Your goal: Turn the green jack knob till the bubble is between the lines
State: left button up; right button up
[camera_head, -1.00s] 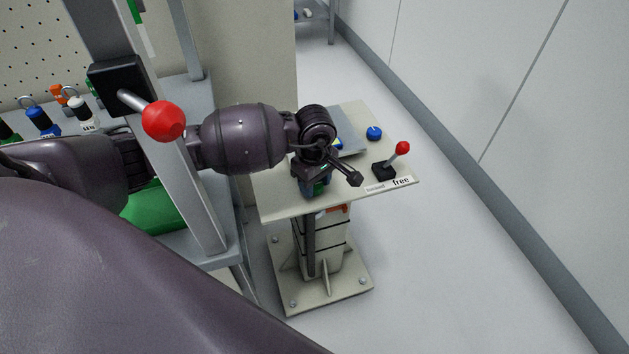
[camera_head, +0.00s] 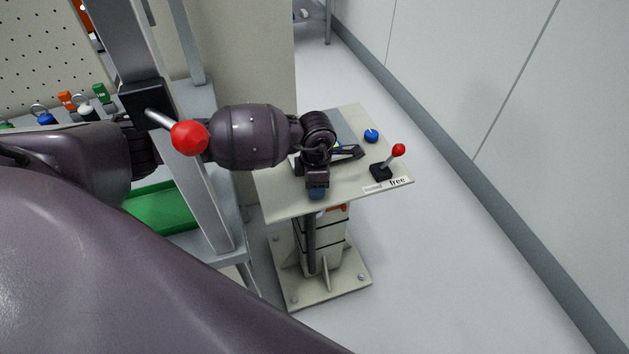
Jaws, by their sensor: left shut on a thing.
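My left arm reaches in from the left over a small pedestal table (camera_head: 275,200). My left gripper (camera_head: 317,188) points down at the table's near edge and is shut. The green jack knob is not visible; the wrist and gripper cover the spot where they close. A bluish part shows at the gripper's lower end. A grey plate lies behind my wrist, with a small yellowish spot beside it that may be the bubble vial; the bubble and its lines cannot be made out. My right gripper is not in view.
On the table stand a blue knob (camera_head: 371,135) and a red-balled lever (camera_head: 398,151) by a label reading "free". A grey post with another red-balled lever (camera_head: 190,138) stands close to my left forearm. A green tray (camera_head: 165,208) is on the shelf. Clear floor lies right.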

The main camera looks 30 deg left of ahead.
pick_arm(q)
jog(key=shift+r+n+p, duration=0.2)
jog(key=shift+n+p, duration=0.15)
jog(key=shift+n, duration=1.05)
jog(key=shift+n+p, duration=0.65)
jog(key=shift+n, duration=0.35)
jog(key=shift+f+n, duration=0.15)
jog(key=shift+n, duration=0.65)
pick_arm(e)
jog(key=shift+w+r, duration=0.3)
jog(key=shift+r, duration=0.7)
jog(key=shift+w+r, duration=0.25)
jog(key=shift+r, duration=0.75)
pick_arm(q)
jog(key=shift+p, duration=0.3)
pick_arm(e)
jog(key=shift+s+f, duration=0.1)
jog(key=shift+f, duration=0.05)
